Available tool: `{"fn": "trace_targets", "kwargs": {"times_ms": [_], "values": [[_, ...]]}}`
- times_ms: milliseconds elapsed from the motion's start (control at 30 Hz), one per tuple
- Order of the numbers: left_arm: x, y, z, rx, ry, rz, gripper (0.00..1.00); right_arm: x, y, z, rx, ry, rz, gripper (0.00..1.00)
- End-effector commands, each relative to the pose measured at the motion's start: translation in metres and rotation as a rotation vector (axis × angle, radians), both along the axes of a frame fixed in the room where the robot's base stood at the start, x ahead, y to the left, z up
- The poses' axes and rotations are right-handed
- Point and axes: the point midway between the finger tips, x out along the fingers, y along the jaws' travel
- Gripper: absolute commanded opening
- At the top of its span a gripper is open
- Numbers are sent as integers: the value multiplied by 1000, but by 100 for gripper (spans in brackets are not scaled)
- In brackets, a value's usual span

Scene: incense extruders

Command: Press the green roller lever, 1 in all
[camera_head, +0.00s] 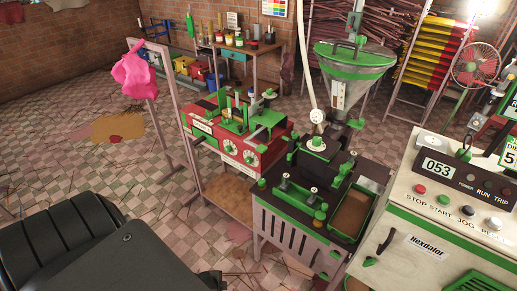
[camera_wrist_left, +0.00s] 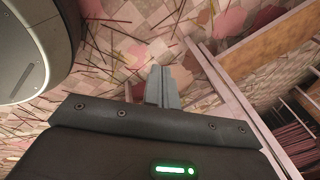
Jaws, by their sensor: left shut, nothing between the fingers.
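A black and green extruder machine (camera_head: 268,203) stands right of the middle in the head view. It has several small green parts, including a round green-and-white piece (camera_head: 316,144) on top and a green bar (camera_head: 293,194) at the front. I cannot tell which green part is the roller lever. My left gripper (camera_wrist_left: 165,82) shows in the left wrist view, its grey fingers shut and empty above the littered tiled floor, touching nothing. The left gripper does not show in the head view. My right gripper is not in view.
A white control cabinet (camera_head: 412,225) with buttons and an 053 display stands at the right. A red and green machine (camera_head: 228,140) stands left of the extruder. A green-rimmed hopper (camera_head: 350,73) rises behind. A metal frame (camera_head: 171,125) holds pink cloth. Tiled floor is open at left.

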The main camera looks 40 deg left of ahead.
Motion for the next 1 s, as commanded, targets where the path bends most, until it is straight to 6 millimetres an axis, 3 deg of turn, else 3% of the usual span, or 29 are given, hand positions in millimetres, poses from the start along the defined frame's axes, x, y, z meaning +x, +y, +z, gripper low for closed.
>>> {"fn": "trace_targets", "kwargs": {"times_ms": [33, 200, 367, 500, 733, 900, 1000], "values": [[32, 15, 20, 42, -38, -91, 0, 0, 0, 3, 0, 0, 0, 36], [122, 51, 91, 214, -139, -433, 0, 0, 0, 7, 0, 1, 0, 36], [196, 77, 174, 429, -214, -769, 0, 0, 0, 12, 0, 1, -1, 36], [246, 90, 253, 651, -254, -1067, 0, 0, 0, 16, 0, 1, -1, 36], [299, 99, 392, 1093, -244, -1547, 0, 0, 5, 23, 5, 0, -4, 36], [312, 93, 486, 1452, -152, -1875, 0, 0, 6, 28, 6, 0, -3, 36], [312, 89, 527, 1628, -75, -2021, 0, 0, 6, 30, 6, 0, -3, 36]]}}
